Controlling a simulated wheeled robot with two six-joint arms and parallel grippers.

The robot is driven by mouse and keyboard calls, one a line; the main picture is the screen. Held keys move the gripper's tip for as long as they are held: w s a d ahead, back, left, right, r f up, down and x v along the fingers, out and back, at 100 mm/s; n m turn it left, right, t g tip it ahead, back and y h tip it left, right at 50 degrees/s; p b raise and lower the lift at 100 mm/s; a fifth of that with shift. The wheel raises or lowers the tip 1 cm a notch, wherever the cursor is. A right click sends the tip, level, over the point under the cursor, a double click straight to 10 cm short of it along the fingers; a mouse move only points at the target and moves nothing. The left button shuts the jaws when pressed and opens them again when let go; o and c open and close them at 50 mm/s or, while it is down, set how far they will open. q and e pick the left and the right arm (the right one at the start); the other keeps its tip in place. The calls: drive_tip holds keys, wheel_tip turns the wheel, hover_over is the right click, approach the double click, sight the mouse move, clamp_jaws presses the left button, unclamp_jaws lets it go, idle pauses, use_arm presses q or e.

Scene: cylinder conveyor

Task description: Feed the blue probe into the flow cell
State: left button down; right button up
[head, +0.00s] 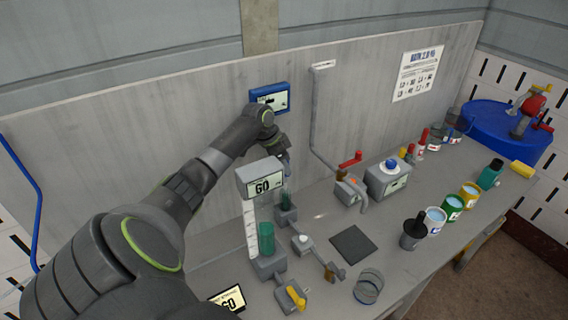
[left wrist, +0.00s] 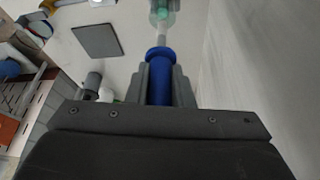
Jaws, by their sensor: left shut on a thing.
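My left gripper (head: 284,153) is over the back of the bench, beside the grey GO box (head: 259,178). In the left wrist view my left gripper (left wrist: 161,72) is shut on the blue probe (left wrist: 159,80), with a grey finger on each side. The probe's narrow pale end points toward a clear greenish tube (left wrist: 163,13), which looks like the flow cell. In the head view a green tube on a grey base (head: 286,214) stands below the gripper. I cannot tell whether the tip is inside the tube or just short of it. My right gripper is not in view.
A larger green cylinder (head: 267,237) stands in front on a grey base. A dark square pad (head: 353,244) lies to the right, with a grey pipe (head: 315,115) behind it. Several paint cans line the bench's right side. The back wall is close behind the gripper.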

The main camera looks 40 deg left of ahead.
use_arm(q)
drive_tip(key=shift+f+b, duration=2.15)
drive_tip(key=shift+f, duration=1.85)
drive_tip(key=c, duration=1.2)
unclamp_jaws()
drive_tip(key=shift+r, duration=0.1)
drive_tip(key=shift+b+v, duration=1.15)
drive_tip(key=shift+v, duration=2.55)
